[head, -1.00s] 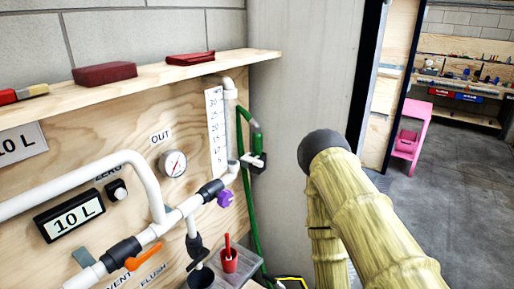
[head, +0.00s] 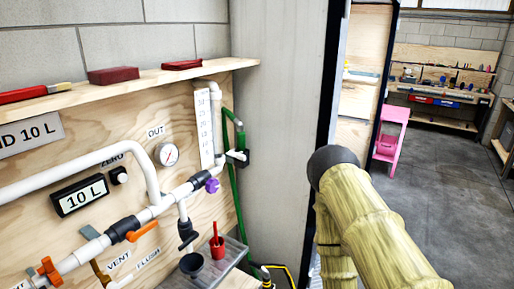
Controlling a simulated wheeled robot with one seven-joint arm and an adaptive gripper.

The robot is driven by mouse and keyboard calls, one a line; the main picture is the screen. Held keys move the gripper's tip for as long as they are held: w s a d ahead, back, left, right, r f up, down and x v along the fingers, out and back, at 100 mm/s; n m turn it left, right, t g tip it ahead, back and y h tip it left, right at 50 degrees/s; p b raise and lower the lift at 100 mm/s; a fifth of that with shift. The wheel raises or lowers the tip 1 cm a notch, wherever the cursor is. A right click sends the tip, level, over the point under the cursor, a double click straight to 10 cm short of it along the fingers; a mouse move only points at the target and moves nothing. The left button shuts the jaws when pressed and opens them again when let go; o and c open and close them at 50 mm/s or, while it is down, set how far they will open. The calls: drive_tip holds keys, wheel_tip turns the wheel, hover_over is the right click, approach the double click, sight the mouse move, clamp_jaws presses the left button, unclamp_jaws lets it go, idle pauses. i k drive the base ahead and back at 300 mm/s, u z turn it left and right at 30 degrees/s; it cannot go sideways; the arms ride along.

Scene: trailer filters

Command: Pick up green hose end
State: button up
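A green hose (head: 235,195) runs down the right edge of the plywood panel, beside the pale wall. The lower part of the hose goes behind the grey tray. My arm shows at the right in a yellowish sleeve with a dark rounded joint, well apart from the hose. My gripper is not in view.
A shelf (head: 140,80) with red blocks and a brush runs above the panel. White pipes, an orange valve handle (head: 142,231) and a purple knob (head: 212,186) stick out. A grey tray (head: 232,256) holds a red cup (head: 217,247). A pink stand (head: 391,135) is beyond the doorway.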

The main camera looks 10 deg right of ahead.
sight(241, 140)
drive_tip(key=z, duration=1.55)
drive_tip(key=i, duration=0.8)
drive_tip(key=u, duration=1.3)
